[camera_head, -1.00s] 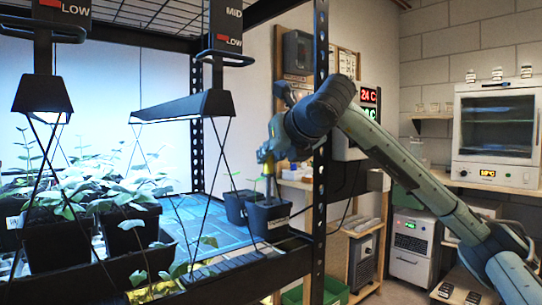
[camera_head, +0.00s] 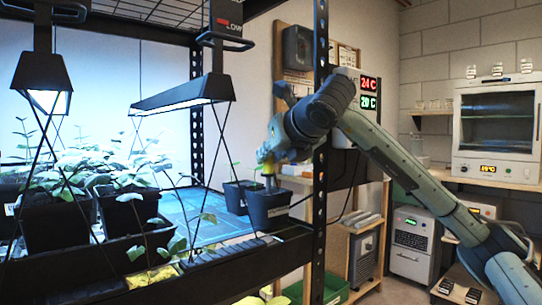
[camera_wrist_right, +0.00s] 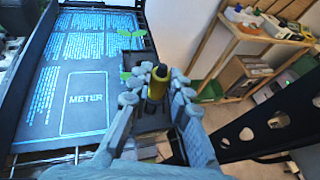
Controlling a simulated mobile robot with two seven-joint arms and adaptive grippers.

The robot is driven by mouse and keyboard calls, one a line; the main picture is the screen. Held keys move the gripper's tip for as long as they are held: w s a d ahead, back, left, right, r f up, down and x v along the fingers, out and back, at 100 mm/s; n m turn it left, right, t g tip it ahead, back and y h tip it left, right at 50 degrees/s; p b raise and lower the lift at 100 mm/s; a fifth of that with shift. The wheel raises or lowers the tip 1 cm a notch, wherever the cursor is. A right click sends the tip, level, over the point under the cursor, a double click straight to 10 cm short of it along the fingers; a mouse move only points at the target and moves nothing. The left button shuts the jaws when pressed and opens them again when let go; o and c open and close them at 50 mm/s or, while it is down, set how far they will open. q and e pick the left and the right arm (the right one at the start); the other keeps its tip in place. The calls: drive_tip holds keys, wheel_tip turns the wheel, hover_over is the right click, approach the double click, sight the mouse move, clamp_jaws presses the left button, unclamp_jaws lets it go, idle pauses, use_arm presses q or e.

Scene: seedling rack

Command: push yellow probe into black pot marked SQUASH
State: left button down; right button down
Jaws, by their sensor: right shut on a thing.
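The yellow probe (camera_wrist_right: 157,88) stands upright between the fingers of my right gripper (camera_wrist_right: 160,92), its dark top showing in the right wrist view. My right gripper also shows in the head view (camera_head: 267,160), shut on the probe just above the front black pot (camera_head: 258,212). The probe's lower part goes down behind that pot's rim, so its tip is hidden. The pot has a pale label (camera_head: 279,211), too small to read. My left gripper is not in view.
A second black pot (camera_head: 231,198) with a seedling stands close behind. A blue-lit mat marked METER (camera_wrist_right: 85,98) lies beside the pots. A black rack post (camera_head: 320,190) stands right of the pot. Pots of seedlings (camera_head: 130,215) fill the left.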

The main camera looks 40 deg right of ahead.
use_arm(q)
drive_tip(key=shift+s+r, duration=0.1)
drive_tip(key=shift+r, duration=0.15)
use_arm(e)
drive_tip(key=shift+f, duration=0.1)
drive_tip(key=c, duration=1.3)
unclamp_jaws()
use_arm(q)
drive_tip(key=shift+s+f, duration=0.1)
use_arm(e)
drive_tip(key=v, duration=1.2)
